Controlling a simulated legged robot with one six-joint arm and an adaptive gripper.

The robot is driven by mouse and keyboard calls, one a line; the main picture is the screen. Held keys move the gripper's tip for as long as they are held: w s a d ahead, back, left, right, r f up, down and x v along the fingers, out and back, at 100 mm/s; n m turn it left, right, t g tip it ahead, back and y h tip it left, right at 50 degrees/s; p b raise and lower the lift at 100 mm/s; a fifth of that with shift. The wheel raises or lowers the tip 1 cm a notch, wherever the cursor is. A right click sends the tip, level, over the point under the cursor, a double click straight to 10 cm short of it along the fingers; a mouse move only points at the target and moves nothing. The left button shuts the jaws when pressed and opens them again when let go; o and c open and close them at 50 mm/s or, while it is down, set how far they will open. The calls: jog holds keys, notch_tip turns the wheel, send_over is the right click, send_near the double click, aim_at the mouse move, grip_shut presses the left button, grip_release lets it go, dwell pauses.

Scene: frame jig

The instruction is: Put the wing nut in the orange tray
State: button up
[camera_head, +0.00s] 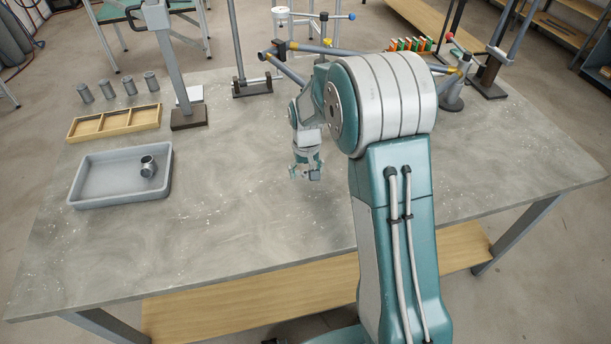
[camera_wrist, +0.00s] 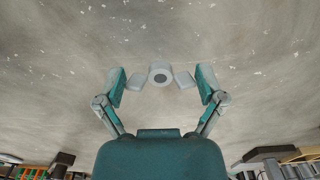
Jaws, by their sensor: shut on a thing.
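My gripper (camera_wrist: 161,82) is shut on the wing nut (camera_wrist: 160,75). The wing nut is pale grey, with a round body, a dark hole in its middle and a wing to each side. In the head view my gripper (camera_head: 306,174) hangs over the middle of the grey table. The wing nut is too small to make out clearly there. I see no tray that is plainly orange. A grey tray (camera_head: 88,196) stands at the left of the table with a grey pipe fitting (camera_head: 148,166) in it. Behind it is a tan wooden tray (camera_head: 115,122) with three compartments.
Several grey cylinders (camera_head: 130,87) stand behind the wooden tray. A metal post on a dark base (camera_head: 188,116) stands right of it. Frame tubes (camera_head: 325,50) and clamps cross the back of the table. The table top (camera_head: 230,220) is clear between the grey tray and my arm.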

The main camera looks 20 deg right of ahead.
jog(key=shift+d+f, duration=0.2)
jog(key=shift+f, duration=0.6)
jog(key=shift+d+f, duration=0.1)
jog(key=shift+d, duration=0.2)
jog(key=shift+a+f, duration=0.1)
jog(key=o, duration=0.7)
jog(key=shift+a, duration=0.15)
jog(key=shift+o, duration=0.2)
jog(key=shift+a, duration=0.15)
